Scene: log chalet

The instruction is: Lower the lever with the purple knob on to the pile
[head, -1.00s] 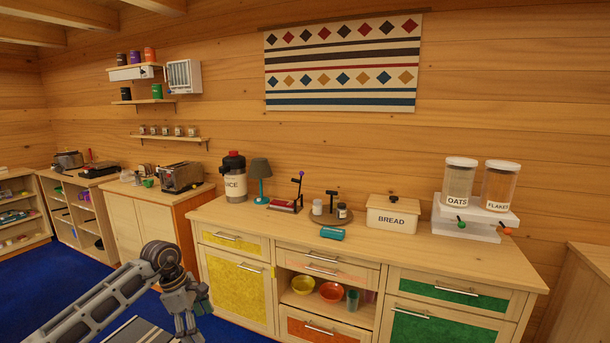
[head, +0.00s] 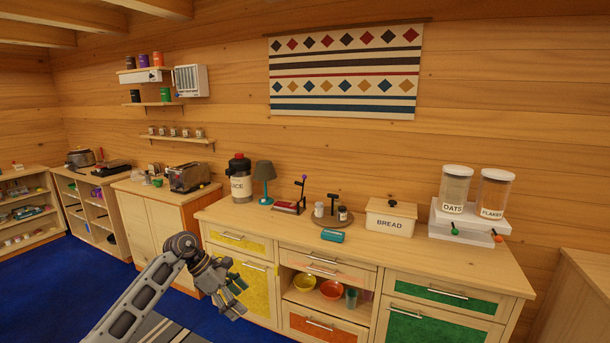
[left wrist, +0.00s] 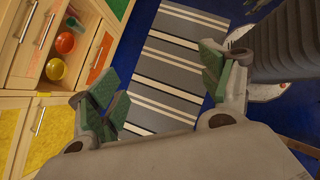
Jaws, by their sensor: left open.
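The lever with the purple knob (head: 304,178) stands raised on a small device with a red base (head: 286,207), on the counter (head: 390,241) between the teal lamp and a round tray. Any pile under the lever is too small to make out. My left gripper (head: 238,297) is open and empty, low in front of the yellow cabinet door, well below and left of the lever. In the left wrist view its green-padded fingers (left wrist: 160,76) are spread above the floor. The lever is not in that view. My right gripper is not seen.
The teal lamp (head: 264,172) and a juice dispenser (head: 239,178) stand left of the device. The round tray (head: 331,222) with jars, a teal cylinder (head: 331,236) and a bread box (head: 390,219) are to its right. A striped rug (left wrist: 180,65) lies on the blue floor.

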